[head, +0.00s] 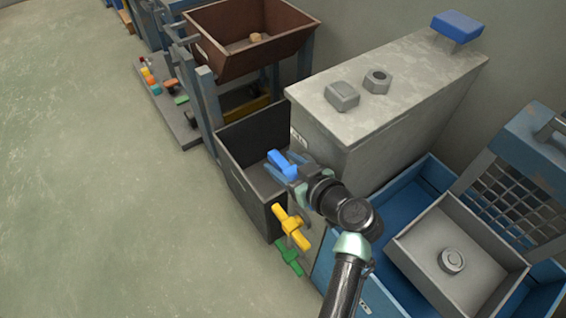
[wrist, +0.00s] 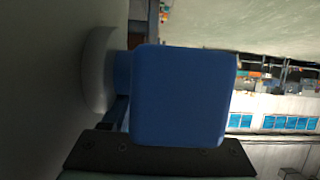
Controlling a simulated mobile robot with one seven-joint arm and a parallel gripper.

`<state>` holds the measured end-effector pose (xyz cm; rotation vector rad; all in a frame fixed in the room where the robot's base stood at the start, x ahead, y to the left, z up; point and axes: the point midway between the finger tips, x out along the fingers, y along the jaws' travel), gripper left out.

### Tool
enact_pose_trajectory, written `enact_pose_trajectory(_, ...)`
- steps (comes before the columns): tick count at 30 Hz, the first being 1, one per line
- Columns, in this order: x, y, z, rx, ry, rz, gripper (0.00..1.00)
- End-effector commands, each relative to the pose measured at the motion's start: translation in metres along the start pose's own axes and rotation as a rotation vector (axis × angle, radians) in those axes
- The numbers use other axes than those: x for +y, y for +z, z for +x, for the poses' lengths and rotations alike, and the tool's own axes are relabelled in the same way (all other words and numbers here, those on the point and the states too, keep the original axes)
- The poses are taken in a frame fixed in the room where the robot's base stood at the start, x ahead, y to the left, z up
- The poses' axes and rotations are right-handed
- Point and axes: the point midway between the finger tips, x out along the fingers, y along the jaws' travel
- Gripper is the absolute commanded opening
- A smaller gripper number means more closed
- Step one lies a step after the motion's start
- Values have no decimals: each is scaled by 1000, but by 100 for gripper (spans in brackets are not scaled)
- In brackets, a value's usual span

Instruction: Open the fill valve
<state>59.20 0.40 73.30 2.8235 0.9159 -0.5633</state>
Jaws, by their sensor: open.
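No label shows which one is the fill valve. My gripper (head: 286,169) is open at the blue handle, its fingers to either side of it; I cannot tell whether they touch it. In the wrist view the blue handle (wrist: 184,95) fills the middle, close up, with a pale round collar (wrist: 98,72) behind it. A dark part of my gripper shows below it. The far finger is hidden there.
A blue crate with a grey tray (head: 480,225) stands right. Floor at left is clear.

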Motion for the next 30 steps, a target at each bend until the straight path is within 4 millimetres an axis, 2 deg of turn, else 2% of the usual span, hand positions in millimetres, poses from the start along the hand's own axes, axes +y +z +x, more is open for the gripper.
enact_pose_trajectory(10, 0, -1, 5, 0, -1, -1, 60)
enact_pose_trajectory(11, 0, -1, 5, 0, -1, -1, 56)
enact_pose_trajectory(20, 0, 0, 5, 0, -1, -1, 2)
enact_pose_trajectory(21, 0, 0, 4, 0, -1, -1, 0)
enact_pose_trajectory(30, 0, 0, 4, 0, -1, 0, 0)
